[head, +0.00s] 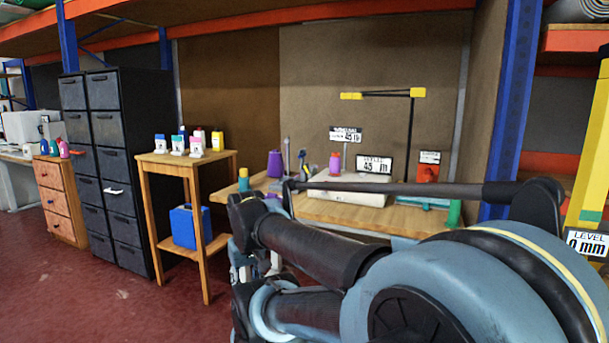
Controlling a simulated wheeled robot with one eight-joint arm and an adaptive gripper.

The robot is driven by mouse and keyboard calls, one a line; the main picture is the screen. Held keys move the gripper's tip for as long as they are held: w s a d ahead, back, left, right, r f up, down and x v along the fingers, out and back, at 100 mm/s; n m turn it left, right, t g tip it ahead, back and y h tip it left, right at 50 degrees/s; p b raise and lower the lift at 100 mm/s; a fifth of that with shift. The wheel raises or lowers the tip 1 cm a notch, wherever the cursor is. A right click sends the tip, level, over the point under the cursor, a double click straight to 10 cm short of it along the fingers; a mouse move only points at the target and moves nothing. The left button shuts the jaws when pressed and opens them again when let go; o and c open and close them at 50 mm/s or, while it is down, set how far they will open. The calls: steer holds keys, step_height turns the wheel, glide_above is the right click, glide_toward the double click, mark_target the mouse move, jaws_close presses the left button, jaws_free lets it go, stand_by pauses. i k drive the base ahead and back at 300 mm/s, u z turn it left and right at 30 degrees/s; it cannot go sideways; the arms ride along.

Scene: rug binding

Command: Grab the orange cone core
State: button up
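I cannot make out an orange cone core for certain. A small orange-red object (427,173) stands at the right back of the wooden workbench (318,212), under a white label; it is too small to tell its shape. My own arm, blue and black, fills the lower right and hides the bench's front and right part. No gripper fingers can be made out in the head view.
Dark drawers (105,165) stand further left. Red floor lies clear at lower left.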

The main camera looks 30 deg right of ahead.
mark_target(335, 165)
steer(key=z, duration=2.75)
steer(key=i, duration=0.8)
steer(key=u, duration=2.5)
